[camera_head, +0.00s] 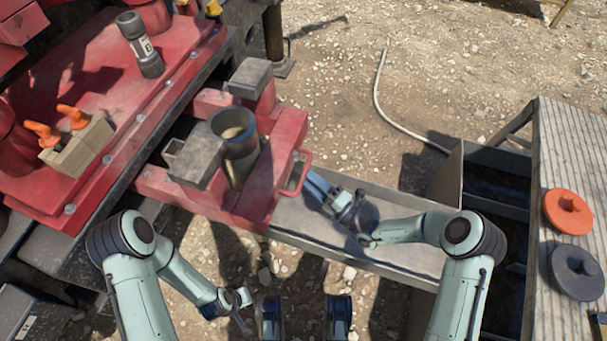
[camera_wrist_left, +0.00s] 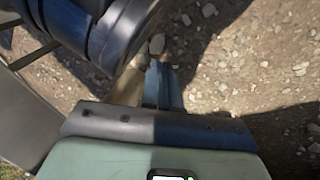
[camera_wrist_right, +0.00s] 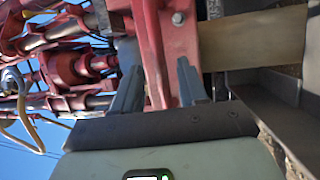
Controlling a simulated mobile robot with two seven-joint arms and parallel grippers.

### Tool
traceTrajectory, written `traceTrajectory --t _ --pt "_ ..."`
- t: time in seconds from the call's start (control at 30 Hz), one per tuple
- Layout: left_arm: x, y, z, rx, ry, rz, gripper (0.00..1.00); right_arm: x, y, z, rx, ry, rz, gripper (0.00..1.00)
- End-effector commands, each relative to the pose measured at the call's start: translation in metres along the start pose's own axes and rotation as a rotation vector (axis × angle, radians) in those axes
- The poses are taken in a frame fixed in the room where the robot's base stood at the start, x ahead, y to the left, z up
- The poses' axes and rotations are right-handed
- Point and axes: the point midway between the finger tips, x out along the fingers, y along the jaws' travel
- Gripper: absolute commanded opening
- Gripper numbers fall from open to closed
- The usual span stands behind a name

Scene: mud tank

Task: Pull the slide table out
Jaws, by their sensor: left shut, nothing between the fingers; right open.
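The red slide table (camera_head: 262,190) sits left of centre in the head view, with a grey pipe (camera_head: 238,135) and grey blocks on it. A red loop handle (camera_head: 297,173) is on its right end. My right gripper (camera_head: 313,184) is open at this handle. In the right wrist view a red bar (camera_wrist_right: 168,55) shows between the open right fingers (camera_wrist_right: 158,85); I cannot tell whether they touch it. My left gripper (camera_head: 243,312) is shut and empty over the ground, apart from the slide table. Its closed fingers show in the left wrist view (camera_wrist_left: 163,85).
A grey channel (camera_head: 400,262) runs right from the slide table under my right arm. A ribbed bench (camera_head: 570,140) at the right holds an orange disc (camera_head: 568,211) and a dark disc (camera_head: 576,272). A red deck (camera_head: 90,85) stands at the left. A pale hose (camera_head: 380,95) lies on the gravel.

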Motion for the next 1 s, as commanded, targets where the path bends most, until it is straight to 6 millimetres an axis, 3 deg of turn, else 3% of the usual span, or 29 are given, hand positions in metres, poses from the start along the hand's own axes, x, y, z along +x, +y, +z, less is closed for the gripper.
traceTrajectory --t 0.23,0.63,0.77,1.0 --pt "0.011 -0.013 0.015 -0.014 -0.05 -0.023 0.0 0.034 -0.001 0.0 -0.001 0.001 0.0 0.42" --pt "0.012 -0.015 0.018 -0.017 -0.061 -0.028 0.0 0.041 0.0 0.0 0.0 0.0 -0.001 0.42" --pt "0.012 -0.015 0.018 -0.017 -0.06 -0.027 0.0 0.041 0.0 0.0 0.0 0.0 -0.001 0.0" --pt "0.01 -0.013 0.016 -0.014 -0.052 -0.023 0.0 0.035 0.001 0.003 -0.001 -0.002 -0.002 0.0"
